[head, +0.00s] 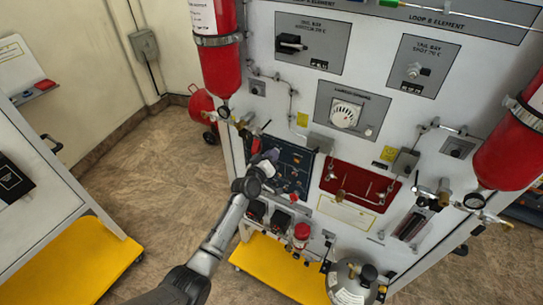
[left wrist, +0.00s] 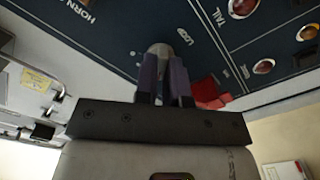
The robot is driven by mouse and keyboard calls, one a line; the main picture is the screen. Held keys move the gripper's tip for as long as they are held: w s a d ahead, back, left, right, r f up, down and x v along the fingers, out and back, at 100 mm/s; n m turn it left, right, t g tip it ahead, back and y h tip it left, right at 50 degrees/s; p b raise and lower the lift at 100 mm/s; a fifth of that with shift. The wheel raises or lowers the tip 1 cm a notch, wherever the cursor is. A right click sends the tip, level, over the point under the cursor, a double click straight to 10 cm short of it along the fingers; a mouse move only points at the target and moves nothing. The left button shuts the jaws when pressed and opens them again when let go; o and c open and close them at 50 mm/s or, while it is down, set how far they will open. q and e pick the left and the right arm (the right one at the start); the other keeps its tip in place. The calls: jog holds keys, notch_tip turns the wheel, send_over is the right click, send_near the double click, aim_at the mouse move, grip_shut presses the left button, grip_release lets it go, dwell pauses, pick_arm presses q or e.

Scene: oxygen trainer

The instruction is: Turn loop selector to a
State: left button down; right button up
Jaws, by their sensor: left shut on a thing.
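A dark blue control panel (head: 297,158) sits on the front of the white trainer, left of its middle. My left gripper (head: 270,160) reaches the panel from the lower left. In the left wrist view its two fingers (left wrist: 165,75) are shut on a grey rounded knob (left wrist: 158,48) beside the label LOOP, which I take as the loop selector. The fingers hide most of the knob, so I cannot read its setting. My right gripper is not in view.
A red cover (left wrist: 210,93) is close to the fingers. Red cylinders (head: 215,55) hang on the trainer's left and right. Below are a red-capped bottle (head: 301,236) and a yellow base (head: 275,262). Open floor lies left.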

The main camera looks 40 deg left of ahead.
pick_arm(q)
jog(key=shift+n, duration=0.7)
jog(key=c, duration=1.2)
grip_release()
jog(key=s+d, duration=0.2)
jog(key=s, duration=1.1)
jog(key=shift+s+d, duration=0.15)
jog(key=shift+s, duration=0.2)
